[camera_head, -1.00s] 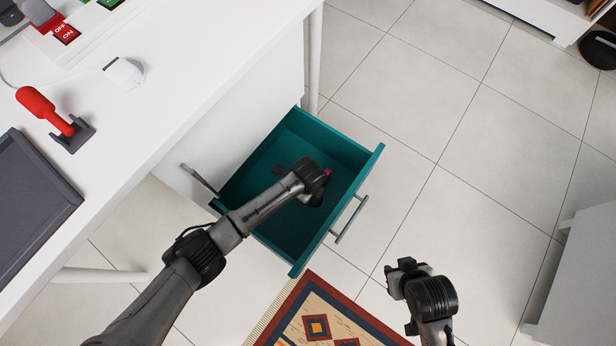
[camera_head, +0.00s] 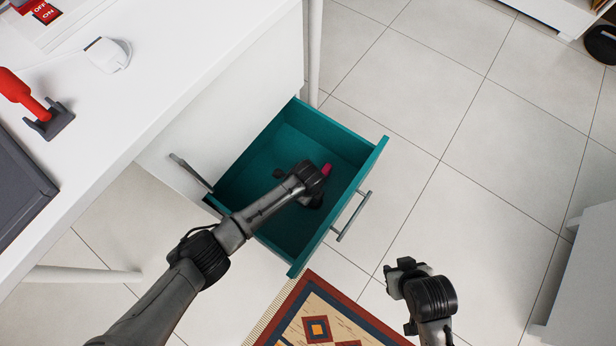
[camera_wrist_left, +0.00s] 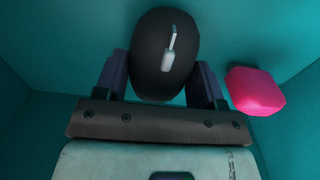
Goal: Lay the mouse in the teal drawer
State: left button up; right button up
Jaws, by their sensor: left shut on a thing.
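The teal drawer (camera_head: 362,161) is pulled out from the white desk. My left gripper (camera_head: 312,192) is inside the drawer's outline. In the left wrist view, the left gripper (camera_wrist_left: 160,82) is shut on the dark, rounded mouse (camera_wrist_left: 150,42), which has a light mark on top. Teal drawer walls surround it there. In the head view my wrist hides most or all of the mouse, and its height above the drawer floor is unclear. My right gripper (camera_head: 402,272) is outside the drawer, over the floor; its jaws are not clear.
A pink block (camera_wrist_left: 256,91) is in the drawer, just right of the gripper; it also shows in the head view (camera_head: 327,170). A white charger-like thing (camera_head: 107,55), a red-handled lever (camera_head: 24,95) and a dark tray (camera_head: 18,190) are on the desk. A patterned rug (camera_head: 330,318) lies below.

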dwell(0.3)
pick_arm(q)
jog(key=o, duration=1)
notch_tip(320, 180, up, 14)
jog(key=p, duration=0.8)
jog(key=shift+f, duration=0.15)
